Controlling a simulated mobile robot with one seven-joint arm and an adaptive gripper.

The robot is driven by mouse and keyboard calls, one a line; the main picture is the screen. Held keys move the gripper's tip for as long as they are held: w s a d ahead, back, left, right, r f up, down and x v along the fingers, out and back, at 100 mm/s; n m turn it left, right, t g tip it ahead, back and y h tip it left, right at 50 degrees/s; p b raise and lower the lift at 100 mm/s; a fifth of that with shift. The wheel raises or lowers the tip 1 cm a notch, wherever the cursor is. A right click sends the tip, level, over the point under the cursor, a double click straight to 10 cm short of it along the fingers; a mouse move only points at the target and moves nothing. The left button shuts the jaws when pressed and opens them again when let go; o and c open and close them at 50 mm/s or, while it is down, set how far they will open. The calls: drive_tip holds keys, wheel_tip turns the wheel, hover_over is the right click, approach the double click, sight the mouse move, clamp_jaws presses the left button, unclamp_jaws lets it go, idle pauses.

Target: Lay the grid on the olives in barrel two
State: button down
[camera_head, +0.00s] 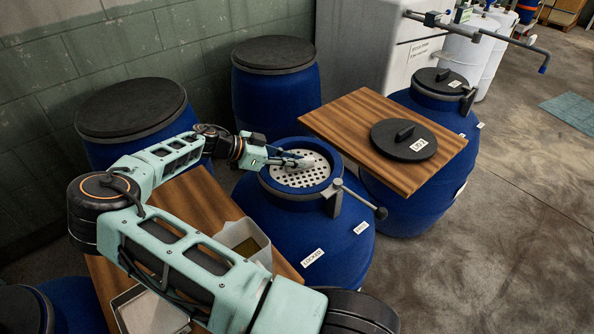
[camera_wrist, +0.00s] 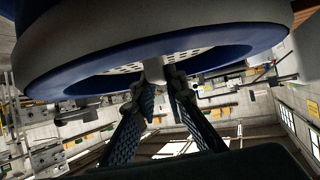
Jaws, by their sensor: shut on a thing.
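The grid (camera_head: 290,181), a pale round plate full of holes, lies level in the open mouth of the blue barrel (camera_head: 281,222), inside its rim. Part of the grid is behind my gripper. My gripper (camera_head: 303,161) reaches in from the left, low over the grid. In the wrist view my gripper (camera_wrist: 160,88) is shut on the pale post of the grid (camera_wrist: 153,70), whose holes show beside the barrel's blue rim (camera_wrist: 95,84). The olives are hidden, and I cannot tell whether the grid touches them.
A black lid (camera_head: 405,146) lies on a wooden board (camera_head: 345,127) right of the open barrel. A clamp with a lever (camera_head: 350,195) sits on the barrel's rim. A pale container (camera_head: 243,240) stands on the left board. Other blue barrels (camera_head: 275,95) stand behind.

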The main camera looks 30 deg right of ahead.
sight(296, 170)
drive_tip(key=shift+f, duration=2.05)
drive_tip(key=shift+f, duration=0.1)
drive_tip(key=shift+f, duration=0.15)
drive_tip(key=c, duration=2)
unclamp_jaws()
drive_tip(key=shift+o, duration=0.2)
drive_tip(key=shift+r+p, duration=0.35)
drive_tip(key=b+v, duration=0.2)
drive_tip(key=v, duration=1)
